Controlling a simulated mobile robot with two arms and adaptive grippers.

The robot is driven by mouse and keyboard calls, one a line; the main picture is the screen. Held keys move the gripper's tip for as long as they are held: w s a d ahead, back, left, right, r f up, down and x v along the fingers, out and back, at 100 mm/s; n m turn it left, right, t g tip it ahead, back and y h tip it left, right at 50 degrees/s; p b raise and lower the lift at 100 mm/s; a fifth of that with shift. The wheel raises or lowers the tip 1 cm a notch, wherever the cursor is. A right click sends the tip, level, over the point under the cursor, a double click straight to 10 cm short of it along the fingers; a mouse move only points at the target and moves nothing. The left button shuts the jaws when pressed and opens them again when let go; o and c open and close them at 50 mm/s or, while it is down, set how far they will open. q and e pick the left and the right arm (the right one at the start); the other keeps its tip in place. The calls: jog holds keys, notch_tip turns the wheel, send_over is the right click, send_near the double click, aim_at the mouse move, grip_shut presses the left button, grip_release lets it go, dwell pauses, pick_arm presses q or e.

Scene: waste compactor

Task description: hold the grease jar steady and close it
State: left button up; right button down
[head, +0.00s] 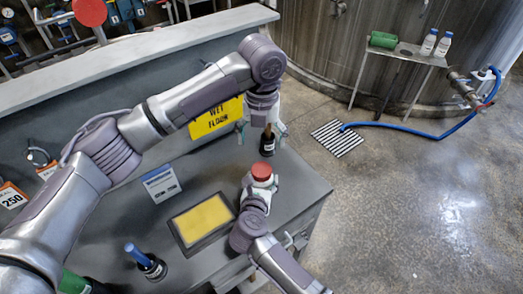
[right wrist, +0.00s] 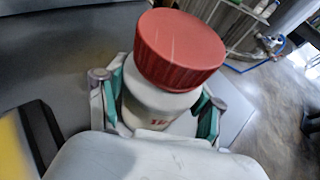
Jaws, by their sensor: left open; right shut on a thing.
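The grease jar is white with a ribbed red lid (head: 262,171). In the right wrist view the red lid (right wrist: 180,50) sits on top of the white jar body (right wrist: 155,105), looking slightly tilted; whether it is screwed down cannot be told. My right gripper (head: 260,183) is shut on the jar body, with teal pads on both sides of it in the right wrist view (right wrist: 160,110). My left gripper (head: 262,132) is open, pointing down behind the jar and apart from the lid. It is over a dark holder with a light brown handle.
The dark holder (head: 267,147) stands behind the jar. A yellow pad in a black tray (head: 206,243), a small sign (head: 161,184) and a blue-handled tool (head: 147,260) are on the grey bench (head: 290,190). A yellow wet-floor sign (head: 216,120) stands behind.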

dwell(0.3)
jog(key=shift+c, duration=0.4)
grip_release()
jog(key=v, duration=1.2)
jog(key=shift+f, duration=0.1)
